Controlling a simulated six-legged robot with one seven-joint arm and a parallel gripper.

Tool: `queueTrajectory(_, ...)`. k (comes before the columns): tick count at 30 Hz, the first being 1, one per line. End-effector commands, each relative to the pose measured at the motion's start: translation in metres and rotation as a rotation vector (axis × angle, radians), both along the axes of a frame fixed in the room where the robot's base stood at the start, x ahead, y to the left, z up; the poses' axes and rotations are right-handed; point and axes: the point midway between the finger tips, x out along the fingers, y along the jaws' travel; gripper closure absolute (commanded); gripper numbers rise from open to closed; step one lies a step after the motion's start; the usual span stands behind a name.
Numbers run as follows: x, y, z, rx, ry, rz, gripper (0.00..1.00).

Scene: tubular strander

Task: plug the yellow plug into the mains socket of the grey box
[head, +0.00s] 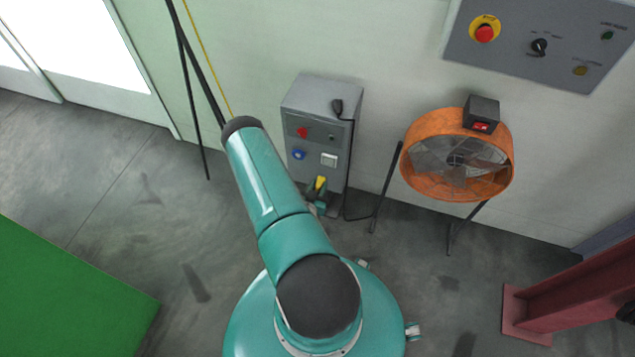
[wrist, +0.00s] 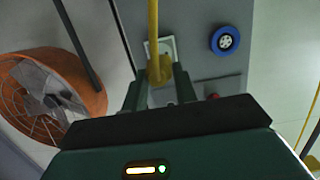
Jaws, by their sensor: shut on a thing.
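The grey box (head: 320,98) stands against the wall. On its front are a white mains socket (head: 329,159) and a round blue socket (head: 298,154). My gripper (head: 317,190) is in front of the box's lower part, shut on the yellow plug (head: 320,183). In the wrist view the plug (wrist: 158,74) sits between the fingers, its yellow cable (wrist: 153,25) running up. It partly covers the white socket (wrist: 165,46); the blue socket (wrist: 225,40) is to the right. The plug's front end is hidden, and I cannot tell whether it touches the socket.
An orange fan (head: 458,155) on a stand is right of the box. A black cable (head: 349,180) hangs down the box's right side. A red knob (wrist: 211,96) shows near my gripper. A control panel (head: 540,45) is on the wall. Free floor lies left of the box.

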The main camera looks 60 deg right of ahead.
Motion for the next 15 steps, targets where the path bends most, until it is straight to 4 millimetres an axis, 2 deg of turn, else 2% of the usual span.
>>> queueTrajectory(7, 0.002, -0.002, 0.001, -0.002, 0.000, 0.002, 0.95)
queueTrajectory(15, 0.005, -0.023, 0.001, -0.002, 0.001, 0.000, 0.95)
